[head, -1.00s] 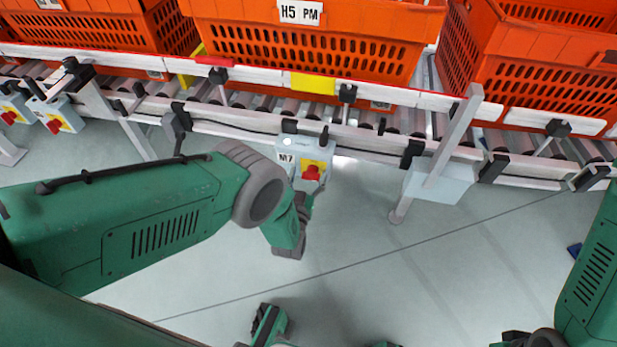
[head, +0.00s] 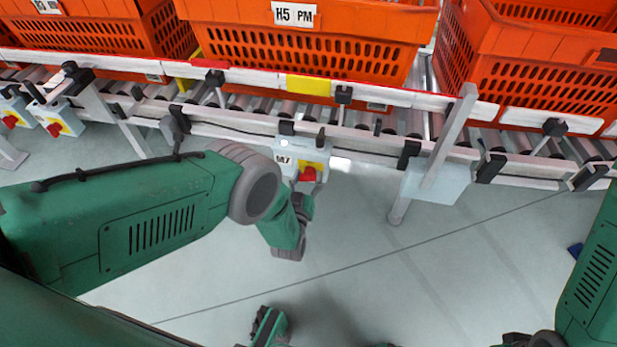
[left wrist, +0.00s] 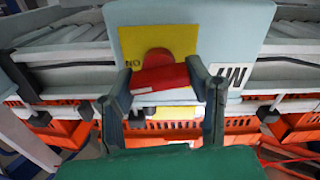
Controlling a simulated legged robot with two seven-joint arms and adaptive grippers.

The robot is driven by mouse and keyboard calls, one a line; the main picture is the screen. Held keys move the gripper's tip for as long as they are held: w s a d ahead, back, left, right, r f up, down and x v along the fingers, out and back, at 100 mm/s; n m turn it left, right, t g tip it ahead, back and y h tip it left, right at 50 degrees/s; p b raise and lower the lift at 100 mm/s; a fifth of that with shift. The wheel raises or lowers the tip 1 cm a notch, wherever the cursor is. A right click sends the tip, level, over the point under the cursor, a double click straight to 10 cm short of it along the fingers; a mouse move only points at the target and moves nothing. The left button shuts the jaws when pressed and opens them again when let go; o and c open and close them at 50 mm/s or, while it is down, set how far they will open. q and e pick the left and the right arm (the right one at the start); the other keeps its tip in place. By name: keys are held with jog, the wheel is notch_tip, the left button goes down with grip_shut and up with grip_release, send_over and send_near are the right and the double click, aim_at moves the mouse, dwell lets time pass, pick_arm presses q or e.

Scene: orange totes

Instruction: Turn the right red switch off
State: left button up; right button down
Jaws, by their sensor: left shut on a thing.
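The right red switch (head: 308,175) sits on a yellow plate on a pale grey box (head: 287,143) marked M7, fixed to the conveyor's front rail. My left gripper (head: 304,190) comes up to it from below. In the left wrist view, the red handle (left wrist: 160,78) lies slightly tilted between the two fingers of my left gripper (left wrist: 164,84), which is shut on it. An "ON" label shows on the yellow plate (left wrist: 135,45) beside the handle.
Two more boxes with red switches (head: 54,129) hang at the far left. Orange totes (head: 300,50) stand on the roller conveyor behind. A plain grey box (head: 436,181) and a support post are to the right. The floor in front is clear.

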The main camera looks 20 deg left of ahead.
pick_arm(q)
jog(key=n, duration=0.4)
jog(key=shift+s+f+n, duration=0.1)
jog(key=shift+f+n, duration=0.1)
jog(key=shift+n, duration=0.1)
jog(key=n+b, duration=0.1)
jog(key=n, duration=0.2)
jog(key=shift+a+f+n, duration=0.1)
jog(key=shift+n, duration=0.2)
jog(key=n, duration=0.3)
jog(key=shift+n+b, duration=0.3)
jog(key=shift+s+f+n+b, duration=0.15)
jog(key=shift+n+b, duration=0.25)
jog(key=shift+n, duration=1.5)
jog(key=o, duration=1.2)
jog(key=shift+f, duration=0.1)
jog(key=shift+a, duration=0.1)
jog(key=shift+r, duration=0.2)
